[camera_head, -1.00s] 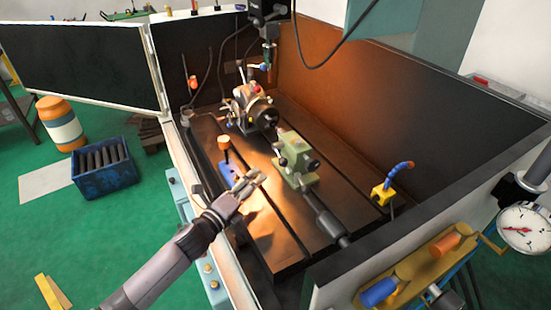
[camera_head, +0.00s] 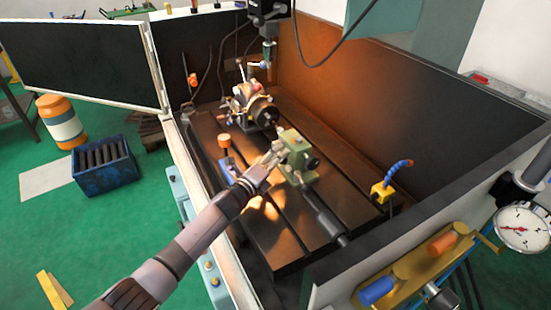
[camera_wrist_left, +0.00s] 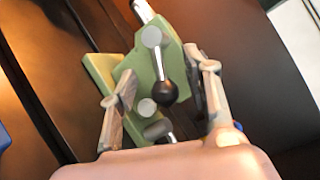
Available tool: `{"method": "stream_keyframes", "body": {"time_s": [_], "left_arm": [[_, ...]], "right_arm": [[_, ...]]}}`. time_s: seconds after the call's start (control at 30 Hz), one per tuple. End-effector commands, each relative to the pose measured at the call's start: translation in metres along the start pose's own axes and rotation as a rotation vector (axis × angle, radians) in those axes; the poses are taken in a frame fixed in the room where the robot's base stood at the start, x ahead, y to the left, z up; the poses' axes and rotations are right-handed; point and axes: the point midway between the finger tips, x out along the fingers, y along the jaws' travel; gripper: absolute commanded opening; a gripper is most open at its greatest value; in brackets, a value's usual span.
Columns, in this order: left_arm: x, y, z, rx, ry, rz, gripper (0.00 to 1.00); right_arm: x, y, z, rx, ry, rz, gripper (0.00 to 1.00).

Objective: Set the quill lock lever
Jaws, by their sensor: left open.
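The quill lock lever (camera_wrist_left: 158,72) is a grey arm with a black ball knob on the green tailstock (camera_wrist_left: 172,32). The tailstock also shows in the head view (camera_head: 296,160), in the middle of the machine table, where the lever is too small to make out. My left gripper (camera_head: 272,158) is at the tailstock's left side. In the left wrist view my left gripper (camera_wrist_left: 162,68) is open, with one finger on each side of the lever and its knob. I cannot tell whether either finger touches the lever or the tailstock. My right gripper is out of view.
The indexing chuck (camera_head: 254,108) stands behind the tailstock. A blue-based fixture with an orange knob (camera_head: 225,142) is close to the left of my arm. A yellow block with a blue hose (camera_head: 382,192) stands right. Dark enclosure walls (camera_head: 400,105) surround the slotted table.

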Motion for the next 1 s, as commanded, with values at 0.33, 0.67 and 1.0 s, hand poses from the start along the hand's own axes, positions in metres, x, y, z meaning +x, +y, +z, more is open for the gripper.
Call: {"method": "stream_keyframes", "body": {"time_s": [0.33,0.67,1.0], "left_arm": [[-0.0002,-0.0002,0.0002,0.0,0.0,0.0,0.32],[-0.0004,0.0006,0.0003,0.0,-0.001,0.001,0.1],[-0.001,0.0025,-0.0001,0.0,0.0,0.005,0.0]], "right_arm": [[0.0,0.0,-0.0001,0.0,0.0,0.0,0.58],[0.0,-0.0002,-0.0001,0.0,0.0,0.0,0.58],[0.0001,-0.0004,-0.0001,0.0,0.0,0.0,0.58]]}}
